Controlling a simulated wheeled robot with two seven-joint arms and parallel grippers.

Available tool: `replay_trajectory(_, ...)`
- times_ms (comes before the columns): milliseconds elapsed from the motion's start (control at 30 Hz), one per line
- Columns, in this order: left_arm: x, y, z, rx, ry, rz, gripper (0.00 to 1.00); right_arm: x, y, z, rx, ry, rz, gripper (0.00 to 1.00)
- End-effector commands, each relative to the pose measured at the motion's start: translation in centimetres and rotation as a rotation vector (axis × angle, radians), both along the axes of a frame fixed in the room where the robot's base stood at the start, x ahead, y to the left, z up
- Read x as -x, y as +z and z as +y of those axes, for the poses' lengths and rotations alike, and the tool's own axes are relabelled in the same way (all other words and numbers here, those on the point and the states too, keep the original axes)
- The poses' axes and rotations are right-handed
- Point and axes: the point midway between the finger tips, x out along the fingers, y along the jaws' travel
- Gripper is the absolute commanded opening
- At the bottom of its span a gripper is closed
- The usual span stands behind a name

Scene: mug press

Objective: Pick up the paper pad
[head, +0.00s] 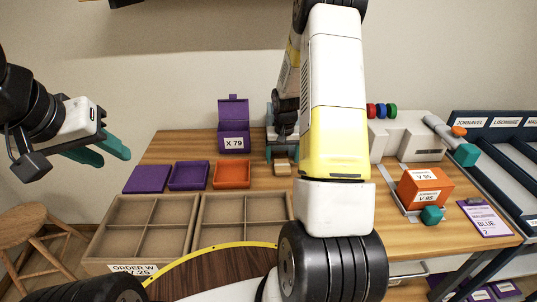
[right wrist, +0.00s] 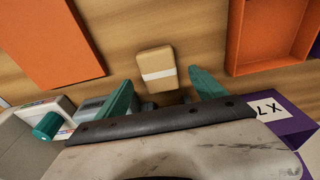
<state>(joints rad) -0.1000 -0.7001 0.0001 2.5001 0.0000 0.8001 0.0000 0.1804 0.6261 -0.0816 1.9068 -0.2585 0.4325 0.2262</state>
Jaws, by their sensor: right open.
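The paper pad is a small tan block with a white band across it; it lies on the wooden table in the right wrist view (right wrist: 157,64) and shows small in the head view (head: 283,168). My right gripper (right wrist: 164,92) is open and empty, its two teal fingertips apart on either side of the pad's near end. The pad is not gripped; I cannot tell how high the fingers are above the table. My left gripper (head: 104,150) is open and empty, in the air left of the table.
An orange tray (head: 232,174) and an orange flat piece (right wrist: 57,40) flank the pad. A purple box labelled X 79 (head: 233,126) stands behind. Divided cardboard trays (head: 145,225) lie in front. A white machine (head: 408,137) stands right. My right arm hides the table's middle.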

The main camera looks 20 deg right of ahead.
Motion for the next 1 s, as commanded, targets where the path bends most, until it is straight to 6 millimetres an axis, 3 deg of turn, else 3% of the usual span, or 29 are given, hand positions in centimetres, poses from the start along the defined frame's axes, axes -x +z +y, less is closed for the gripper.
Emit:
replay_trajectory(200,0.0,0.0,0.0,0.000,0.000,0.000,0.36,-0.5,-2.7,-0.2,-0.001,0.000,0.002,0.80)
replay_trajectory(467,0.0,0.0,0.0,0.000,0.000,0.000,0.36,-0.5,-3.0,-0.2,0.000,0.000,0.000,0.80)
replay_trajectory(800,0.0,0.0,0.0,0.000,0.000,0.000,0.36,-0.5,-2.9,-0.2,0.000,0.000,0.001,0.16)
replay_trajectory(1000,0.0,0.0,0.0,0.000,0.000,0.000,0.36,-0.5,-2.9,-0.2,0.000,0.000,0.000,0.16)
